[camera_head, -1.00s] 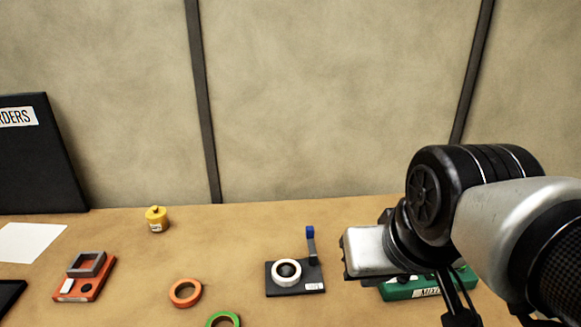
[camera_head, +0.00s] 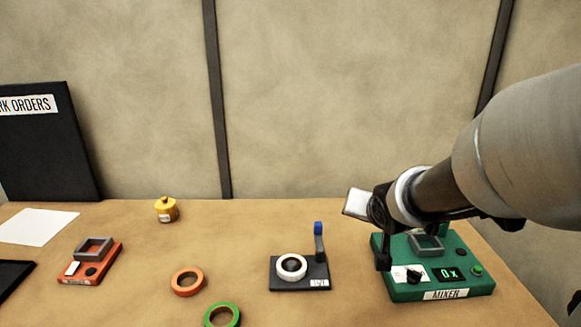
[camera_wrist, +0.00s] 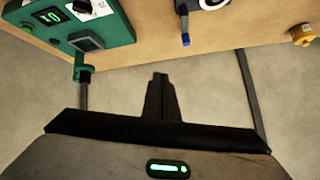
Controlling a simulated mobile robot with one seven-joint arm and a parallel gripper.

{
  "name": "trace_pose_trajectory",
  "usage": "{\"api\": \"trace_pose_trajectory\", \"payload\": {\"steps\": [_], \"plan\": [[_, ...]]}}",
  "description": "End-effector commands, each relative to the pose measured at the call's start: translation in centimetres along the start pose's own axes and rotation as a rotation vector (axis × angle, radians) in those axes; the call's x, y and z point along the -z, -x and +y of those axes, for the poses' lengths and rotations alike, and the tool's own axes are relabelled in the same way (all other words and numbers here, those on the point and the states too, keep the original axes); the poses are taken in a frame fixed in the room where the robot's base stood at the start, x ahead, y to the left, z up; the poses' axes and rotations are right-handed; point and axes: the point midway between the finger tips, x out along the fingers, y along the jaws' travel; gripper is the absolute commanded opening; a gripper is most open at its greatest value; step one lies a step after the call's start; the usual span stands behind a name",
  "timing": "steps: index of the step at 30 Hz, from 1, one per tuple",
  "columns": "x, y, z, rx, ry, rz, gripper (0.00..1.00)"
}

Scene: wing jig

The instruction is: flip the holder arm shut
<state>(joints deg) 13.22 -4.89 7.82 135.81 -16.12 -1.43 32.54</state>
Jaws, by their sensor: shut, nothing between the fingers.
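The holder is a dark base (camera_head: 301,283) with a white ring (camera_head: 291,266) on it. Its arm (camera_head: 319,241) is a grey upright lever with a blue tip, standing at the base's back right, open. In the wrist view the holder arm (camera_wrist: 185,24) shows at the top, blue tip towards me, beyond my fingers. My gripper (camera_head: 383,264) is to the right of the holder arm, close to the mixer's left side in the picture, and apart from the arm. In the wrist view my gripper (camera_wrist: 158,77) is shut and empty.
A green mixer (camera_head: 433,282) stands right of the holder. Orange tape (camera_head: 173,284) and green tape (camera_head: 208,318) lie to its left. Further left are a yellow pot (camera_head: 166,217), an orange device (camera_head: 104,265) and a white sheet (camera_head: 35,229). The table behind the holder is clear.

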Motion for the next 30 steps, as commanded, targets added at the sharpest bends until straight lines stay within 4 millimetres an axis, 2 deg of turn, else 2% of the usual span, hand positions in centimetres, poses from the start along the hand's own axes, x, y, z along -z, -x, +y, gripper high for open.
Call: {"api": "trace_pose_trajectory", "payload": {"steps": [1, 6, 9, 13, 15, 19, 24, 30], "plan": [[-1.0, -3.2, 0.6, 0.024, -0.053, 0.014, 0.00], [-2.3, -10.4, 0.9, 0.162, -0.256, 0.080, 0.00], [-3.6, -14.1, 1.1, 0.265, -0.399, 0.105, 0.00], [-5.6, -17.8, 1.4, 0.414, -0.609, 0.125, 0.00], [-6.5, -19.2, 1.7, 0.497, -0.723, 0.134, 0.00], [-7.8, -20.7, 2.3, 0.632, -0.911, 0.146, 0.00], [-8.6, -21.1, 3.0, 0.748, -1.066, 0.156, 0.00], [-8.6, -21.1, 3.3, 0.788, -1.115, 0.161, 0.00]]}}
